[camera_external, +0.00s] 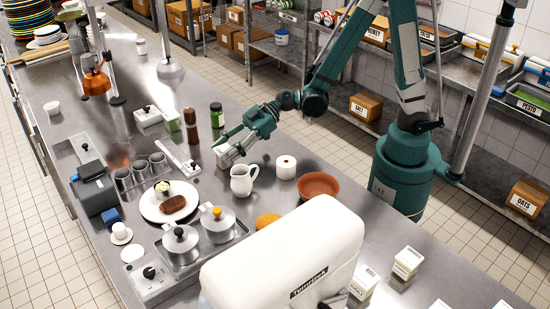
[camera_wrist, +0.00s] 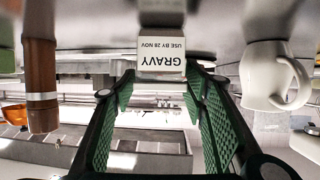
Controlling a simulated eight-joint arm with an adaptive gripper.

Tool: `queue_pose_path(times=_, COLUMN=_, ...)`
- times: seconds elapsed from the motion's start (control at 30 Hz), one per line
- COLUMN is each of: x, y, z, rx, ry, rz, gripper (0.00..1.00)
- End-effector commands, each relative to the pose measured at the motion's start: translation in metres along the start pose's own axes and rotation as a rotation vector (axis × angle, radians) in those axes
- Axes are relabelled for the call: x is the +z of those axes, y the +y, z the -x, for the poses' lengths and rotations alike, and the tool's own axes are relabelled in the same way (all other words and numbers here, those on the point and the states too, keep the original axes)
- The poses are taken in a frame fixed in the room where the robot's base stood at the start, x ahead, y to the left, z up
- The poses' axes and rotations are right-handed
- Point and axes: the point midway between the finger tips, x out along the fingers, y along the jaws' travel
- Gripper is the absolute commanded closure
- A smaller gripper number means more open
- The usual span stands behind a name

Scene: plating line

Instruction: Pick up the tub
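A pale tub (camera_wrist: 161,64) with a label reading "GRAVY" and "USE BY 28 NOV" is in the middle of the wrist view, upside down there. In the external view a small pale silvery block, seemingly the tub (camera_external: 227,155), sits on the steel counter (camera_external: 250,205) at my gripper's tips. My gripper (camera_external: 241,143) is low over the counter, reaching left. In the wrist view its green-padded fingers (camera_wrist: 160,78) are spread, with the tips close to either side of the tub. Contact with the tub cannot be made out.
A white pitcher (camera_external: 242,181) stands close by, also in the wrist view (camera_wrist: 270,75). A brown mill (camera_external: 190,126) stands on the other side. A dark-lidded jar (camera_external: 217,116) is behind.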

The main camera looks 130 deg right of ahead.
Motion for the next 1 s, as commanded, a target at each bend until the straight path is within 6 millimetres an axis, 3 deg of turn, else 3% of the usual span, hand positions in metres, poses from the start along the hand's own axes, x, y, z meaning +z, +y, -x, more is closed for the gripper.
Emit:
queue_pose_path(times=0.03, x=0.0, y=0.0, z=0.0, rx=0.0, ry=0.0, rz=0.0, gripper=0.63)
queue_pose_path(times=0.17, x=0.0, y=0.0, z=0.0, rx=0.0, ry=0.0, rz=0.0, gripper=0.79)
queue_pose_path(times=0.67, x=-0.007, y=0.0, z=0.003, rx=0.0, ry=0.0, rz=0.0, gripper=0.79)
queue_pose_path(times=1.0, x=-0.039, y=0.0, z=0.016, rx=0.0, ry=0.0, rz=0.0, gripper=0.79)
